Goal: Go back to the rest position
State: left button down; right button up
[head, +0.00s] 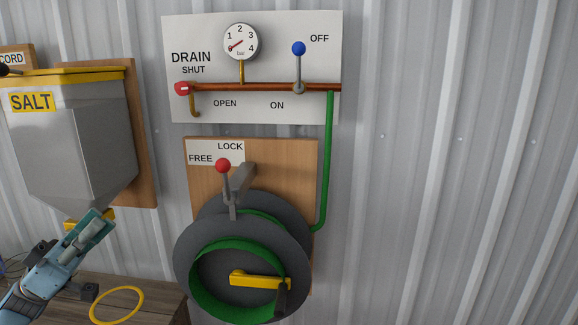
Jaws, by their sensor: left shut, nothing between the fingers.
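My left gripper (98,222) comes in from the lower left on its light-blue arm. It is shut and empty, just under the outlet of the grey SALT hopper (75,135). A yellow part (72,225) under the hopper is partly hidden behind the gripper. I cannot tell whether the gripper touches it. My right gripper is not in view.
A wooden bench (150,296) below carries a yellow ring (118,291). A hose reel (190,275) with a yellow crank (262,281) and a red-knobbed lever (223,166) is on the wall. Above is a DRAIN panel (215,55). The wall at right is bare.

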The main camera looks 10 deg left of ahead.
pick_arm(q)
jog(key=w+d+f+n+t+y, duration=0.2)
jog(key=w+f+n+t+y, duration=0.3)
jog(key=f+n+t+y, duration=0.35)
jog(key=w+d+f+n+t+y, duration=0.2)
jog(key=w+f+n+t+y, duration=0.35)
jog(key=f+n+y, duration=0.5)
jog(key=s+d+f+m+g+y, duration=0.1)
jog(key=s+f+g+y, duration=0.15)
jog(key=f, duration=0.35)
jog(key=s+d+f+g+y, duration=0.1)
jog(key=s+f+g+y, duration=0.1)
jog(key=f+g+y, duration=0.3)
jog(key=s+d+f+m+g, duration=0.25)
jog(key=s+f+g, duration=0.35)
jog(key=s, duration=0.7)
jog(key=s+d+f+m+g, duration=0.25)
jog(key=s+f+g, duration=0.4)
jog(key=s, duration=0.65)
notch_tip(320, 180, down, 21)
jog(key=s+a+n, duration=0.1)
jog(key=s, duration=0.1)
jog(key=s+f, duration=1.2)
jog(key=s, duration=0.1)
jog(key=shift+s+a+f+n+h, duration=0.3)
jog(key=shift+h, duration=0.05)
